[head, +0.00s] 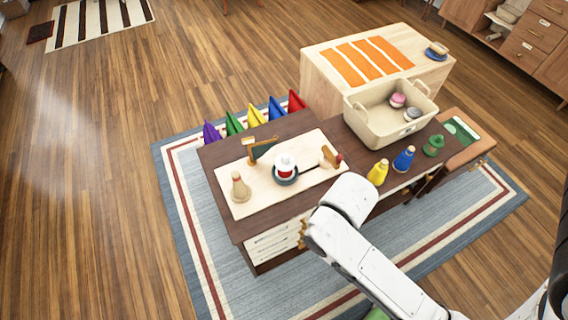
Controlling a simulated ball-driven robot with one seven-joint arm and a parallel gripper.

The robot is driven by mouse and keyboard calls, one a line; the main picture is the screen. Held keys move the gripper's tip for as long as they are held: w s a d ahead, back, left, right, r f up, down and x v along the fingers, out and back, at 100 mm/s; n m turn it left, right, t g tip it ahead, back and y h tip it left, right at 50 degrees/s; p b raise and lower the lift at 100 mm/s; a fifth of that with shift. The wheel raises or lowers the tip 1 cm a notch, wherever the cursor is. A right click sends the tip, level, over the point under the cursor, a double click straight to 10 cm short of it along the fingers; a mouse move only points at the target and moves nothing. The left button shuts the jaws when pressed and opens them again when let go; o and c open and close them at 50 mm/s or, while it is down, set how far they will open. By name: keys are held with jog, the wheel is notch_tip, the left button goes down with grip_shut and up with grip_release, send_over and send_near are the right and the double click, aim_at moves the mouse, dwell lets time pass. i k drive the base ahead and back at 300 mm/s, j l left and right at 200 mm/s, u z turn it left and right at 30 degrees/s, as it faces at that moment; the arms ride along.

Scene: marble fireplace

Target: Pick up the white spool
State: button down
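A white rounded piece (285,159) stands near the middle of a pale board (252,207) on the dark wooden desk. It has a red band and sits on a dark ring; I cannot tell for certain that it is the white spool. A cream, cone-shaped spool (240,190) stands upright on the board's left part. Yellow (378,172), blue (404,158) and green (434,146) spools stand along the desk's front right. My white arm reaches in from the lower right, in front of the desk. My gripper is not visible, hidden behind the arm or out of sight.
A wooden piece with a green flag (263,149) and a wooden block (330,157) flank the white piece. A beige bin (372,124) holds pink and grey round items. Colored pennant shapes (255,116) line the desk's back edge. Open floor lies left.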

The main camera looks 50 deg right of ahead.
aim_at(285, 162)
jog(key=k+l+u, duration=0.1)
jog(key=l+u, duration=0.15)
jog(key=u, duration=0.15)
jog(key=k+l+u, duration=0.15)
jog(key=u, duration=0.25)
